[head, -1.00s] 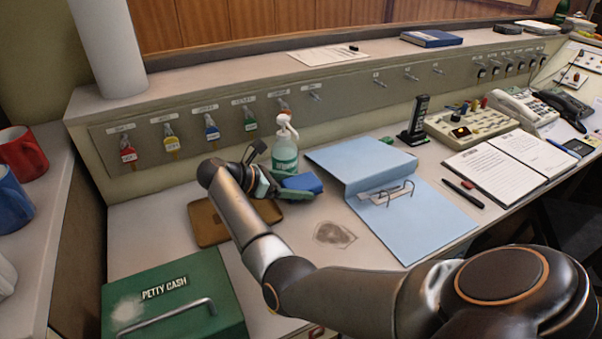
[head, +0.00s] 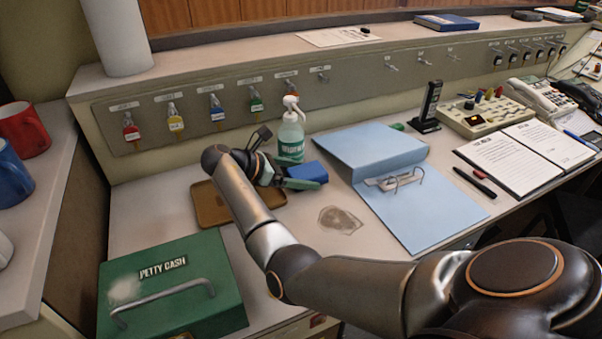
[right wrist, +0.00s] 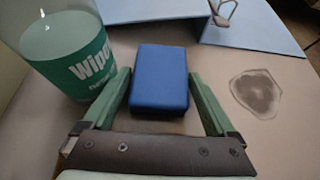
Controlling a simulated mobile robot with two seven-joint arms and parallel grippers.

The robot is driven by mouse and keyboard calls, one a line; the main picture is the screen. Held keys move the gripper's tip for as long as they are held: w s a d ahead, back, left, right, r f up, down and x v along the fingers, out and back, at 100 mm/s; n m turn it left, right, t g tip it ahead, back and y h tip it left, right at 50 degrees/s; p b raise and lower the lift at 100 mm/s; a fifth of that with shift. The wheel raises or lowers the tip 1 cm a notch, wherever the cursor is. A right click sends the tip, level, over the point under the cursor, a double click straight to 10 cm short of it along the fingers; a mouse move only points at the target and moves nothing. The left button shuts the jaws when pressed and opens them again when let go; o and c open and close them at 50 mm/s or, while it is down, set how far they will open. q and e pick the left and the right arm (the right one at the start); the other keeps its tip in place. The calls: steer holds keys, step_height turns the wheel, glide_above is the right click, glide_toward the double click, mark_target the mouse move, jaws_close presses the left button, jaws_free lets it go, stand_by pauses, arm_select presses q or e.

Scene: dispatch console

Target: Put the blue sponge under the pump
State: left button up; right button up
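The blue sponge (head: 308,171) is at the desk beside the pump bottle (head: 290,143), a clear bottle with a green label and white pump head, standing upright by the rear panel. My right gripper (head: 300,183) is low at the sponge, which partly hides behind its green finger. In the right wrist view the sponge (right wrist: 159,80) sits between my spread fingers (right wrist: 160,76), with narrow gaps at the sides. The bottle (right wrist: 72,55) stands just left of the left finger there. Whether the sponge touches the desk is unclear. My left gripper is out of view.
A brown tray (head: 208,212) lies under and left of my right gripper. The green petty cash box (head: 165,300) is front left. An open light-blue binder (head: 425,205) lies to the right. A grey stain (head: 340,220) marks otherwise clear desk. Keys hang on the rear panel.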

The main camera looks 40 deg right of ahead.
mark_target(301, 172)
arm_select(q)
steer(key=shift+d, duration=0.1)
arm_select(e)
steer(key=shift+a+r, duration=0.15)
steer(key=shift+r, duration=0.15)
steer(key=v, duration=0.3)
steer(key=shift+w+a+r+p, duration=0.15)
steer(key=shift+p, duration=0.2)
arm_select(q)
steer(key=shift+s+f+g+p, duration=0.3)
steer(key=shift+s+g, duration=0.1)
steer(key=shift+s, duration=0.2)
arm_select(e)
steer(key=v, duration=0.8)
steer(key=shift+a, duration=0.15)
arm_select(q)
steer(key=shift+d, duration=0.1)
